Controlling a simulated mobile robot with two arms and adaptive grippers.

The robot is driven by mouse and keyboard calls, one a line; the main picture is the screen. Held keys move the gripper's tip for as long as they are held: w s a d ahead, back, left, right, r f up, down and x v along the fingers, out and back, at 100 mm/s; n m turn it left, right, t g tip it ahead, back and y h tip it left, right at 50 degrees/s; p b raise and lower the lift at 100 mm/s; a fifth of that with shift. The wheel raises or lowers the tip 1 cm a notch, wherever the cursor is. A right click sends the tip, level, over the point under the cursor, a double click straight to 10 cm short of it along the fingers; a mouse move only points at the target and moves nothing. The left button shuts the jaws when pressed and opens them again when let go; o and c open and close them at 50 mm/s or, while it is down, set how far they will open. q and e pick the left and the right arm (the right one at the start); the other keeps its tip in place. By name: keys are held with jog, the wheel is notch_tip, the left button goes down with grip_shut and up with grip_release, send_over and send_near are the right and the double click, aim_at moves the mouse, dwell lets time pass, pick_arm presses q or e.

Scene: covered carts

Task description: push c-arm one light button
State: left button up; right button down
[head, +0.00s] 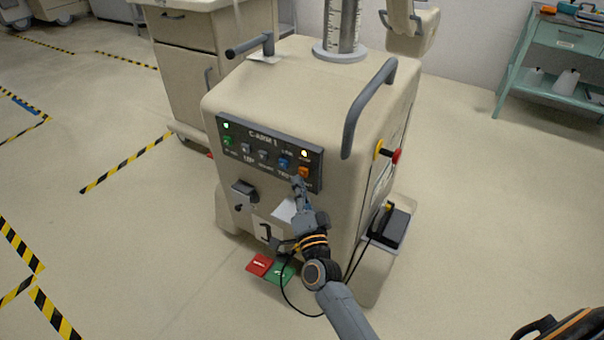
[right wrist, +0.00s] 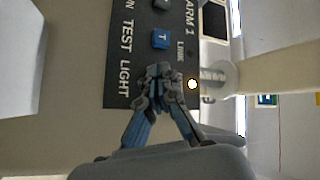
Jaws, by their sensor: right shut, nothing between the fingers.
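The C-ARM 1 control panel (head: 268,150) is a dark plate on the front of the beige cart. Its orange button (head: 303,172) is at the right end, beside a blue button (head: 283,162). My right gripper (head: 298,184) is shut and empty, its tips at the orange button's lower edge. In the right wrist view the panel (right wrist: 118,60) is turned sideways, with the word LIGHT beside the shut right gripper (right wrist: 159,76). The fingertips cover the spot in line with that word, so the orange button is hidden there. I cannot tell whether they touch it. My left gripper is out of view.
A grey handle (head: 367,105) and a red knob (head: 396,156) stick out on the cart's right side. A lit lamp (head: 304,153) sits above the orange button. Open floor is to the right.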

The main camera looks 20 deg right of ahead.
jog(key=shift+w+d, duration=0.1)
dwell(0.4)
